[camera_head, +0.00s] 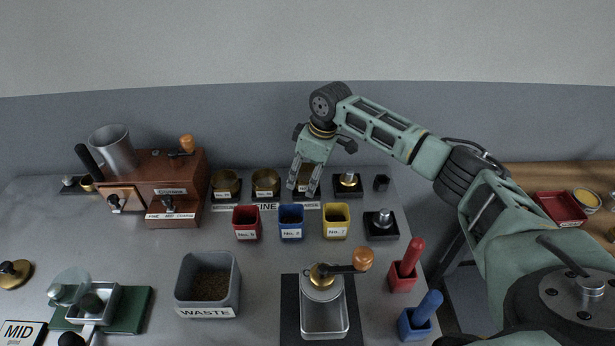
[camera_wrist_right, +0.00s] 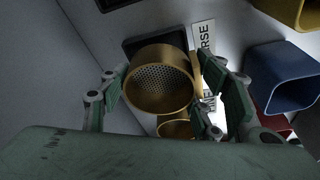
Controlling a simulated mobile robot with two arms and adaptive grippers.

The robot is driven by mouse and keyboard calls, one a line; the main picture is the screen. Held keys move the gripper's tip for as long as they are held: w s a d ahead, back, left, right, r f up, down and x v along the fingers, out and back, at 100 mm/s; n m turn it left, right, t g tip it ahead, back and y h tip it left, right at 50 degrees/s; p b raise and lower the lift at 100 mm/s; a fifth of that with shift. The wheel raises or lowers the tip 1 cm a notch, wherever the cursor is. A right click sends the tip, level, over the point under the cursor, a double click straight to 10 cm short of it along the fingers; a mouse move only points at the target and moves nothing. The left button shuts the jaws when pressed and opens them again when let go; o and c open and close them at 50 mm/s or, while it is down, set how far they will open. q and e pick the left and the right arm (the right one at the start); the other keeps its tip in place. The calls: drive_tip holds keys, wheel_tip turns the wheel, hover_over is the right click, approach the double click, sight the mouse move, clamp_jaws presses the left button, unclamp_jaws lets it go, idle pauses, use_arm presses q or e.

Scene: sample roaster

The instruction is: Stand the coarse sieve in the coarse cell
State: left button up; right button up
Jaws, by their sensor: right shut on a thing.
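The brass coarse sieve (camera_wrist_right: 160,80), a round cup with a perforated bottom, is between the fingers of my right gripper (camera_wrist_right: 163,92) in the right wrist view. The right gripper (camera_head: 303,187) is shut on it and points down at the right end of the sieve row in the head view, where its fingers mostly hide the sieve. A dark square cell (camera_wrist_right: 150,44) lies just beyond the sieve, beside the label ending in "RSE" (camera_wrist_right: 205,45). I cannot tell whether the sieve touches the cell. My left gripper is not in view.
Two brass sieves (camera_head: 225,183) (camera_head: 265,183) stand to the left in the row. Red (camera_head: 246,222), blue (camera_head: 291,222) and yellow (camera_head: 336,220) cups stand in front. A metal-knobbed piece (camera_head: 347,184) sits close on the right.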

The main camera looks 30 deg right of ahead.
drive_tip(key=shift+f, duration=0.7)
drive_tip(key=shift+f, duration=0.15)
drive_tip(key=o, duration=1.3)
drive_tip(key=shift+o, duration=0.2)
drive_tip(key=v, duration=1.2)
drive_tip(key=shift+b, duration=0.4)
drive_tip(key=shift+w+r, duration=0.1)
drive_tip(key=shift+r, duration=0.1)
